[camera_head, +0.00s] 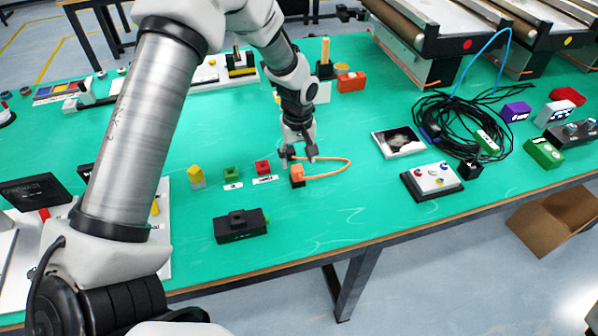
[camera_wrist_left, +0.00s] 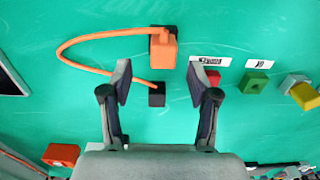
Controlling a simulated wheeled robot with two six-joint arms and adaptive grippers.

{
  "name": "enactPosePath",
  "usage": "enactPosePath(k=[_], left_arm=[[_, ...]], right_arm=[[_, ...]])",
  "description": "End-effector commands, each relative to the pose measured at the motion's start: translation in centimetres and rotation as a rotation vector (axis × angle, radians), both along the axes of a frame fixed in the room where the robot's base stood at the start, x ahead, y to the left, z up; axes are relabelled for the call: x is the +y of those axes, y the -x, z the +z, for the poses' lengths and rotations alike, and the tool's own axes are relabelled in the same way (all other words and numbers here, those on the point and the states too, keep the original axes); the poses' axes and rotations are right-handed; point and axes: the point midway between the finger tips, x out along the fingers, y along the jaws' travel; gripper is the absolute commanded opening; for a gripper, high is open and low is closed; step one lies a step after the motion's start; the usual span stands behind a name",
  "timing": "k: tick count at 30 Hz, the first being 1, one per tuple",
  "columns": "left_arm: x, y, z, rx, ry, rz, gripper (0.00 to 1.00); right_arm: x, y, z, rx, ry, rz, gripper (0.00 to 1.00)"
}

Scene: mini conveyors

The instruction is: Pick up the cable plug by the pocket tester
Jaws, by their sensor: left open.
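The orange cable plug (camera_head: 297,170) stands on a small black base on the green table. An orange cable loops from it to the right in the head view. In the left wrist view the plug (camera_wrist_left: 163,52) lies just beyond the fingertips, and the cable curves left and back to a small black block (camera_wrist_left: 157,95) between the fingers. My left gripper (camera_head: 298,156), also in the left wrist view (camera_wrist_left: 158,78), is open and empty, pointing down close to the plug. A black box with a raised top (camera_head: 240,226), possibly the pocket tester, sits nearer the front edge. My right gripper is not in view.
Red (camera_head: 263,167), green (camera_head: 232,174) and yellow-topped (camera_head: 195,176) blocks stand left of the plug. A button panel (camera_head: 432,181), a picture tile (camera_head: 398,142) and a black cable coil (camera_head: 455,120) lie right. Table between plug and front edge is mostly clear.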

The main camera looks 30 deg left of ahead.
Motion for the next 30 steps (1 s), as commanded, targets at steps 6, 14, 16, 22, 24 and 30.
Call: enactPosePath(k=[6, 14, 16, 22, 24, 30], left_arm=[[-0.1, 0.4, -3.5, 0.003, 0.0, -0.001, 0.6], [-0.1, 0.3, -3.9, 0.001, -0.001, -0.001, 0.5], [-0.1, 0.3, -3.9, 0.001, -0.001, -0.001, 0.25], [-0.1, 0.3, -3.9, 0.001, -0.001, -0.001, 0.0], [-0.1, 0.3, -3.9, 0.001, -0.001, -0.001, 0.0], [-0.1, 0.3, -3.7, 0.0, 0.0, -0.001, 0.0]], right_arm=[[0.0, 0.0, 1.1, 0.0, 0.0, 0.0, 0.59], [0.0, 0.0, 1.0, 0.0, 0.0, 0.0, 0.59], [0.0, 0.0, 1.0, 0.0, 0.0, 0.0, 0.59], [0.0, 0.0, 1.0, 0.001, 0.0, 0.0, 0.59], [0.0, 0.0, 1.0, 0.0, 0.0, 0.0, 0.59], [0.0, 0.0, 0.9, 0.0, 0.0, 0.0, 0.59]])
